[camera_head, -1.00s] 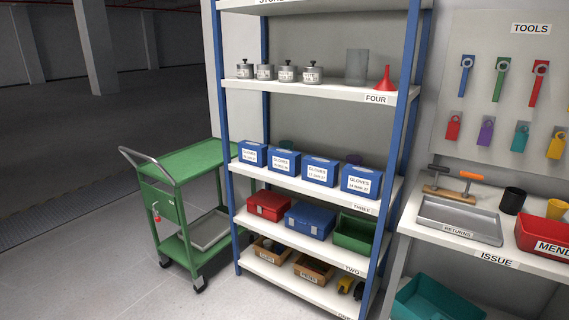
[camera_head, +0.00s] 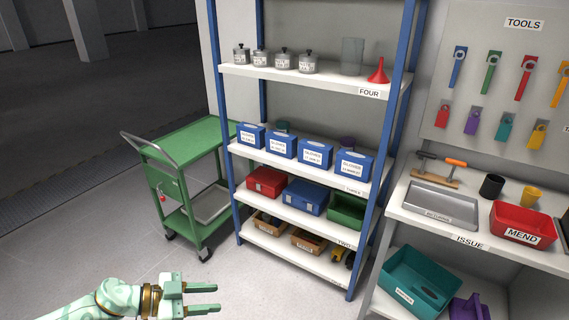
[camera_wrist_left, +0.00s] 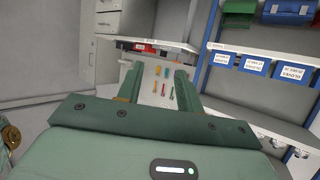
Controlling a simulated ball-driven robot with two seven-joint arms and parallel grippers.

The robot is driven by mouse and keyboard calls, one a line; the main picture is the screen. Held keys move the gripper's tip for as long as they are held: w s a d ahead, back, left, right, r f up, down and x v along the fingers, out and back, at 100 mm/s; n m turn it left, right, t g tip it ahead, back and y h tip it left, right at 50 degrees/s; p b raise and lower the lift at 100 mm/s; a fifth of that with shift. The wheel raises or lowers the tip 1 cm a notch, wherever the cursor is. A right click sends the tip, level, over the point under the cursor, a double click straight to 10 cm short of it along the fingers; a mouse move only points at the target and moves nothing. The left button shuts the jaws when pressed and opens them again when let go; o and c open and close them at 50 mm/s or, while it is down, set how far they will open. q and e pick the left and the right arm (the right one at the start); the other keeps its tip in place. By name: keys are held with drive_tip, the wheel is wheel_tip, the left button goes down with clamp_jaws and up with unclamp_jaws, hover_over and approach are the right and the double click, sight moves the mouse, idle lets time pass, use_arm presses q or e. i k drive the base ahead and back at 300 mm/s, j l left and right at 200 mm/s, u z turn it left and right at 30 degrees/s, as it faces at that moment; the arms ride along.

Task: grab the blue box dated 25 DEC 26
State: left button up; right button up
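Several blue boxes stand in a row on shelf three: the leftmost (camera_head: 250,134), a second (camera_head: 281,144), a third (camera_head: 315,153) and the rightmost (camera_head: 353,164). Each has a white GLOVES label with a date line too small to read surely. My left gripper (camera_head: 216,298) is open and empty at the bottom left of the head view, in front of and below the shelves, well apart from the boxes. In the left wrist view its open fingers (camera_wrist_left: 158,76) show with nothing between them, and labelled blue boxes (camera_wrist_left: 254,65) appear at the right, turned over. My right gripper is out of view.
A green cart (camera_head: 185,165) stands left of the blue-posted rack. Shelf two holds a red case (camera_head: 267,181), a blue case (camera_head: 306,196) and a green bin (camera_head: 346,211). A bench with a grey tray (camera_head: 443,204) is at the right. Floor before the rack is clear.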

sight(279, 143)
drive_tip(key=i+j+z, duration=0.35)
drive_tip(key=i+j, duration=0.4)
drive_tip(key=i, duration=0.25)
drive_tip(key=i+j+z, duration=0.4)
drive_tip(key=i+j, duration=0.55)
drive_tip(key=i+j+z, duration=0.15)
drive_tip(key=i+j, duration=0.4)
drive_tip(key=i, duration=0.15)
